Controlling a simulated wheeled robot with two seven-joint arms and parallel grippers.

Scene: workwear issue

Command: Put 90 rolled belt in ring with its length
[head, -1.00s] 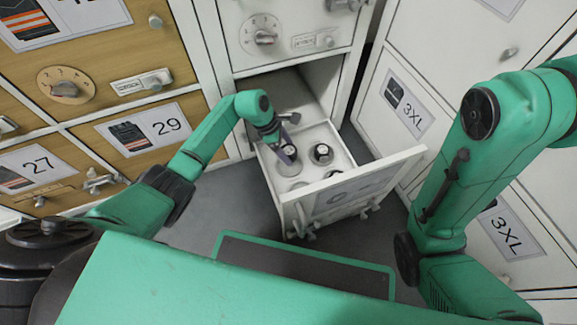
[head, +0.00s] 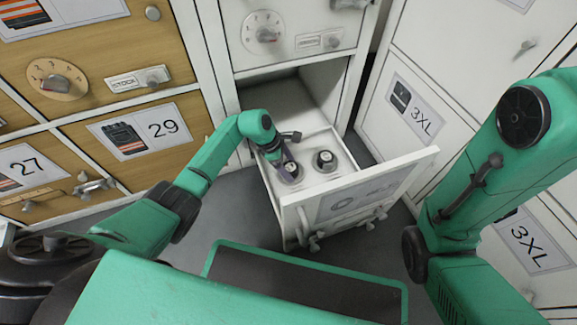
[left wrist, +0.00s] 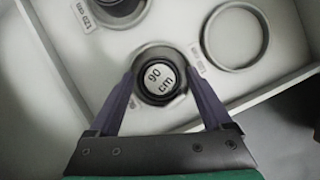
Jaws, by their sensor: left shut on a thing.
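The dark rolled belt marked "90 cm" (left wrist: 158,79) is between the fingers of my left gripper (left wrist: 160,88), which is shut on it. A label by this ring is mostly hidden by a finger. In the head view my left gripper (head: 283,170) points down into the open white drawer (head: 352,181), with the belt (head: 292,168) at its tip. My right gripper is out of view.
Another rolled belt (head: 325,159) stands in the drawer to the right; an empty ring (left wrist: 236,36) lies right of the held belt in the wrist view. The raised drawer front and side walls bound the space. White lockers (head: 415,112) stand close on the right.

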